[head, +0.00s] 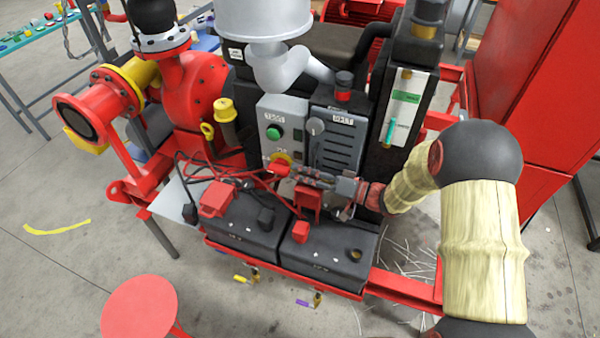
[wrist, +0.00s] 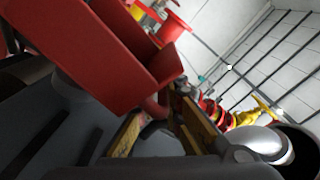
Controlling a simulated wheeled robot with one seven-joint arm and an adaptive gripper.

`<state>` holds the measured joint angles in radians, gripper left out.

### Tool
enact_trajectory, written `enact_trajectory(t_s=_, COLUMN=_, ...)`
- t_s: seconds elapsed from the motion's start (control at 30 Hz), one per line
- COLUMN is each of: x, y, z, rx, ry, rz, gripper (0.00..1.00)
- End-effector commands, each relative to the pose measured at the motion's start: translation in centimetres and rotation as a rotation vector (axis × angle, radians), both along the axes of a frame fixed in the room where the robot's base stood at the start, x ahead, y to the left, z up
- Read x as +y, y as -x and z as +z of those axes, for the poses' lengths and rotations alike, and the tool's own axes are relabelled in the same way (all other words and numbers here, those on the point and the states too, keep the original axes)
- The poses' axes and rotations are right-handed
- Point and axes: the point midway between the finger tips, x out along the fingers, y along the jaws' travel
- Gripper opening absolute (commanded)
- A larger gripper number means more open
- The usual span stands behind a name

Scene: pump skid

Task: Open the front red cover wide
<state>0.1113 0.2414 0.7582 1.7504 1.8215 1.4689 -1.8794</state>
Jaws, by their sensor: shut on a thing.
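A red cover (head: 307,198) stands at the back of the right-hand black battery, just below my gripper (head: 318,180). In the wrist view a large red cover (wrist: 100,50) fills the upper left, tilted, its wall close to my fingers. My gripper also shows in the wrist view (wrist: 165,128), with yellowish finger pads either side of a small red piece (wrist: 154,106) that seems to belong to the cover. My gripper is shut on it. The exact contact is partly hidden, and I cannot tell how far the cover is swung.
A smaller red cap (head: 300,232) sits on the right battery (head: 325,262). Another red cover (head: 215,198) is on the left battery (head: 235,230). Red cables (head: 235,175) run behind them. The grey control box (head: 283,133) rises close behind my gripper. A red stool (head: 140,306) stands front left.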

Motion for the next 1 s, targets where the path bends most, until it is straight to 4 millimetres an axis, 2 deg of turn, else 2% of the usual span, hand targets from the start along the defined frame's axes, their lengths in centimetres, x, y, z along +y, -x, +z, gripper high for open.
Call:
enact_trajectory(t_s=0.5, x=0.9, y=2.5, z=-0.2, rx=-0.182, ry=0.065, rz=0.001, gripper=0.00)
enact_trajectory(t_s=0.97, x=1.0, y=2.8, z=0.0, rx=-0.202, ry=0.076, rz=0.002, gripper=0.00)
enact_trajectory(t_s=1.0, x=1.0, y=2.9, z=0.0, rx=-0.202, ry=0.076, rz=0.002, gripper=0.10)
